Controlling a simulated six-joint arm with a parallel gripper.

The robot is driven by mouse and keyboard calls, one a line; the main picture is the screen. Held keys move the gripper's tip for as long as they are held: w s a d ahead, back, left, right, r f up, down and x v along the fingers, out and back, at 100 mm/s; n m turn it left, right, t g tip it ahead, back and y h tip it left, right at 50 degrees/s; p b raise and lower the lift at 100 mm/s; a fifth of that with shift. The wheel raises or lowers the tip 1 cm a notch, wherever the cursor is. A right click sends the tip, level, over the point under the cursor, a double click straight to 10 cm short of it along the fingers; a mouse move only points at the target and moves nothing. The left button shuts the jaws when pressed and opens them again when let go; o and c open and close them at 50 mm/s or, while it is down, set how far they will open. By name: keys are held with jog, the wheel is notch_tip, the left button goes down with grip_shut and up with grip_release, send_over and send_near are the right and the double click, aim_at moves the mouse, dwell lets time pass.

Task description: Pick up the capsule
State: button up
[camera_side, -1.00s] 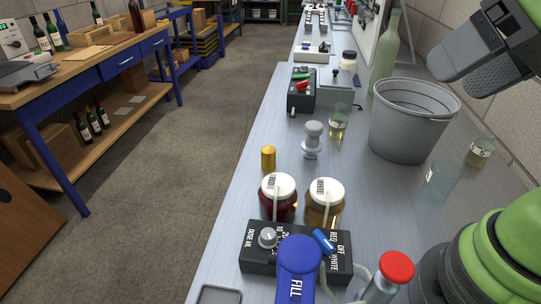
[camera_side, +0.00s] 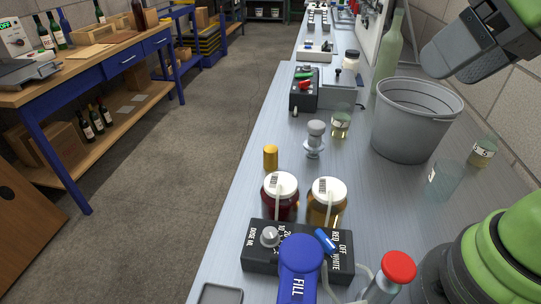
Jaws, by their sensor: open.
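The capsule (camera_side: 270,157), a small gold-yellow cylinder, stands upright on the grey metal bench (camera_side: 240,215). It is behind the jar with the dark red contents and near the bench's left edge. My gripper (camera_side: 443,66) is at the upper right, high above the bench and above the bucket in the picture. It is open, with nothing seen in it, and well apart from the capsule. Part of my arm is cut off by the picture's edge.
Two white-lidded jars (camera_side: 281,196) (camera_side: 326,202) stand in front of the capsule, behind a black dosing box (camera_side: 262,262) with a blue FILL lever. A grey stopper (camera_side: 315,140), a metal bucket (camera_side: 412,130) and glasses (camera_side: 341,124) (camera_side: 443,182) stand to the right.

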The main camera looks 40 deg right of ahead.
jog(key=w+f+n+g+h, duration=0.1)
jog(key=w+n, duration=0.8)
jog(key=n+g+h, duration=0.2)
jog(key=n, duration=2.4)
send_over(271, 149)
jog(key=s, duration=0.3)
notch_tip(271, 149, down, 20)
jog(key=f, duration=0.1)
jog(key=x, duration=0.4)
jog(key=shift+w+a, duration=0.1)
jog(key=shift+a, duration=0.25)
jog(key=shift+x, duration=2.85)
jog(key=shift+w+r, duration=0.1)
jog(key=shift+w, duration=0.05)
jog(key=shift+c, duration=0.3)
jog(key=c, duration=0.6)
